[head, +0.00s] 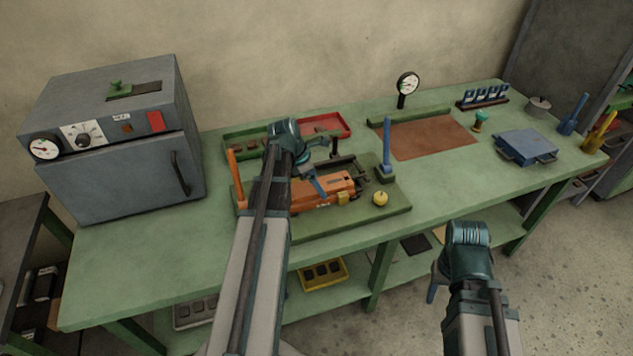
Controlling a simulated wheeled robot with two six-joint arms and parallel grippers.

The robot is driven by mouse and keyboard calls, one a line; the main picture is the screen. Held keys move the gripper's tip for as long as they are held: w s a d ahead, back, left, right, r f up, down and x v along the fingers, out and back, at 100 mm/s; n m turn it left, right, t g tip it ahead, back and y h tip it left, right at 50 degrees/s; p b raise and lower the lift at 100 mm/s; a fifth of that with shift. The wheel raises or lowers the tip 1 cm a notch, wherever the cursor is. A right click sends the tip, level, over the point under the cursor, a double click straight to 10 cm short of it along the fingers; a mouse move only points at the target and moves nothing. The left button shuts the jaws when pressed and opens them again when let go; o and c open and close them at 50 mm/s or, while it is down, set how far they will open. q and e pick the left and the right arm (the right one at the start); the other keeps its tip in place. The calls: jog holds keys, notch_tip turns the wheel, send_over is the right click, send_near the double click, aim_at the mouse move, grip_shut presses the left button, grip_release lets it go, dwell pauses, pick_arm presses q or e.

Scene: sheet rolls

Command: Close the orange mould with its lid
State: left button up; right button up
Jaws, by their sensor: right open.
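The orange mould (322,190) sits on a green board (374,225) on the bench, partly hidden by my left arm. I cannot make out its lid as a separate part or tell how it lies. My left gripper (321,166) is just above the mould; a blue-grey finger slants down over its orange body. Whether it holds anything is unclear. My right gripper (434,288) is low at the front of the bench, away from the mould. It is open, mostly hidden behind its own wrist.
A grey oven (115,140) stands at the left. Red (325,123) and green trays lie behind the mould. A blue post (387,145) and yellow knob (380,198) are to its right. A blue case (525,146) is farther right.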

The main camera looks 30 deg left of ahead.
pick_arm(q)
jog(key=p+v, duration=1.2)
jog(key=v, duration=0.2)
jog(key=shift+p, duration=0.4)
jog(key=shift+f, duration=0.15)
jog(key=s+d+m+g+y, duration=0.1)
jog(key=s+d+m, duration=0.3)
jog(key=d+m, duration=0.6)
jog(key=s+d+f+m+g+y, duration=0.1)
jog(key=s+d+m, duration=0.3)
jog(key=d+m, duration=0.7)
jog(key=s+d+f+m+g+y, duration=0.1)
jog(key=s+d+m, duration=0.3)
jog(key=d+m, duration=0.6)
jog(key=d+y, duration=0.1)
jog(key=d, duration=0.2)
jog(key=shift+m+g+b, duration=0.3)
jog(key=shift+b, duration=0.1)
